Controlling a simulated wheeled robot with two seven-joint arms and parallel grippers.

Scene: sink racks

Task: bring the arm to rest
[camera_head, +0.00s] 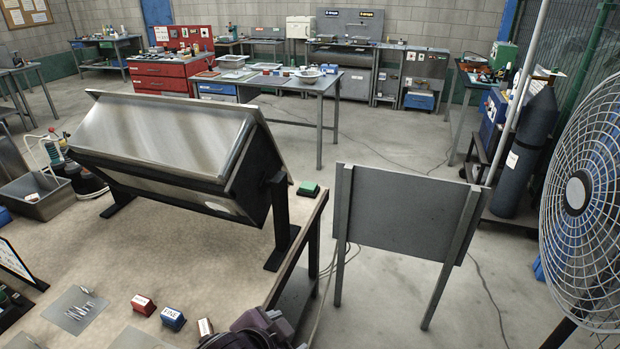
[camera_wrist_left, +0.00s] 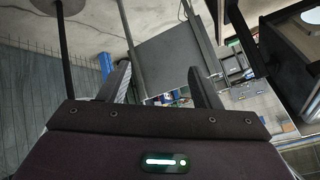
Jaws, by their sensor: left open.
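My left gripper (camera_wrist_left: 159,72) shows in the left wrist view, with its two dark fingers spread apart and nothing between them. The fingers point away from the camera over the workshop floor, with a grey panel (camera_wrist_left: 170,58) and equipment beyond. In the head view I cannot make out the fingertips of my left gripper. My right gripper is in neither view.
A tilted metal box (camera_head: 170,135) on a black stand fills the left bench. Small red (camera_head: 143,305) and blue (camera_head: 172,318) blocks lie near the front. A grey board (camera_head: 400,212) and a large fan (camera_head: 590,200) stand at right. Open floor lies behind.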

